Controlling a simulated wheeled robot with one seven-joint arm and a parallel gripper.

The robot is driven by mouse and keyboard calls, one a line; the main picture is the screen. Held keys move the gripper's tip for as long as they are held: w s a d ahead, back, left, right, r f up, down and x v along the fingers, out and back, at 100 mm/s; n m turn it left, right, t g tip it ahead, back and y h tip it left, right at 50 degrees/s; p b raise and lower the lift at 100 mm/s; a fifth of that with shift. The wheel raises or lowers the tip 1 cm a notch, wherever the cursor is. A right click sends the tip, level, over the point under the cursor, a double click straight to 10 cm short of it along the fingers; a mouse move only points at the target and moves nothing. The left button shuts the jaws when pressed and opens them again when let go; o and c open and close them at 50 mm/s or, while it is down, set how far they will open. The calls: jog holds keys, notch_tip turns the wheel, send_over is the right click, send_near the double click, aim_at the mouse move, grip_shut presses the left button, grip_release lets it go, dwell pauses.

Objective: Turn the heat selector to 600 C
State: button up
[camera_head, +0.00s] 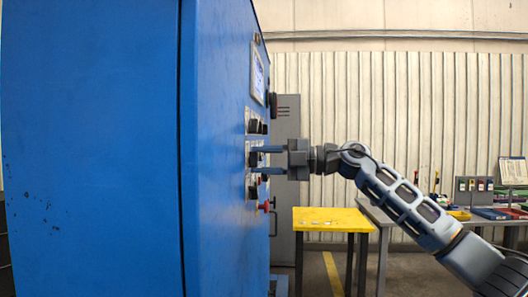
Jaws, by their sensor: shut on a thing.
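The furnace control panel is on the right-hand face of a large blue cabinet (222,170), seen almost edge-on. Several dark knobs stick out from it. My gripper (257,160) reaches in from the right, level, with its two fingers at the panel. It is shut on a dark knob (254,159) between the fingers. The knob's pointer and its markings cannot be read from this angle, so I cannot tell its setting or which label it has. Another pair of dark knobs (254,127) sits just above, and one more dark knob (252,193) below.
A small display (258,76) is higher on the panel. A red button (264,206) juts out below my gripper. A yellow-topped table (330,219) stands behind, beside a grey bench with trays and tools. The space right of the panel is open around my arm.

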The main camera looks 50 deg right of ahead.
jog(key=shift+m+p, duration=0.4)
jog(key=shift+m, duration=0.2)
jog(key=shift+d, duration=0.1)
jog(key=o, duration=1.1)
jog(key=shift+c, duration=0.2)
jog(key=b+v, duration=0.2)
jog(key=v, duration=0.5)
jog(key=shift+s+d, duration=0.2)
jog(key=shift+s, duration=0.1)
